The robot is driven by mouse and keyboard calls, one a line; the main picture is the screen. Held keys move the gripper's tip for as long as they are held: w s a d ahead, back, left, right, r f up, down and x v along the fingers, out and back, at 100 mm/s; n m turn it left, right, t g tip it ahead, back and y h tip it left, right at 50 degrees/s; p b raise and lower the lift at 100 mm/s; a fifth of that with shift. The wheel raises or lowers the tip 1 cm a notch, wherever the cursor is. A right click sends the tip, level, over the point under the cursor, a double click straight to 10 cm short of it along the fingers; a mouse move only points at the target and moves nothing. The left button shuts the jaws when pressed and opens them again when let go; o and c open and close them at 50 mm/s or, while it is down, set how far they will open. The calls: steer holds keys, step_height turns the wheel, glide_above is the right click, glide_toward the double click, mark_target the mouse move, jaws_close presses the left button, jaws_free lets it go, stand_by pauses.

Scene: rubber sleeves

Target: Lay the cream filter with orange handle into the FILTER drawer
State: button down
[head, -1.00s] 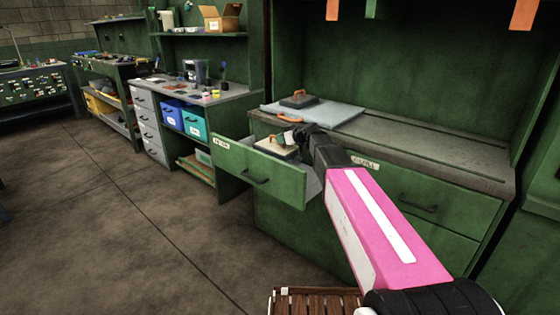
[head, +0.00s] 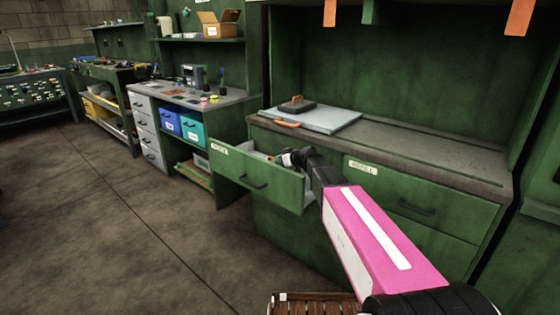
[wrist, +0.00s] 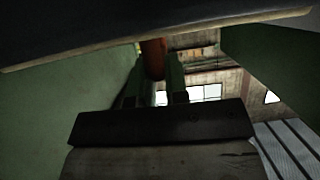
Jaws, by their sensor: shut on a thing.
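The open green drawer (head: 255,182) sticks out of the bench at its left end, with a small label on its front edge too small to read surely. My gripper (head: 283,157) reaches down into it, its fingers mostly hidden behind the drawer front and my wrist. In the wrist view my gripper (wrist: 153,85) is shut on the orange handle (wrist: 153,58) of the filter. The filter's cream body is nearly all hidden in the head view. Whether it touches the drawer floor cannot be told.
On the worktop above lies a grey-blue panel (head: 330,120) with an orange handle (head: 287,123) and a dark block (head: 297,104). A closed labelled drawer (head: 410,200) is to the right. The floor on the left is clear.

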steer(key=c, duration=1.1)
jaws_free()
steer(key=shift+s+d+r, duration=0.15)
steer(key=shift+v, duration=3.5)
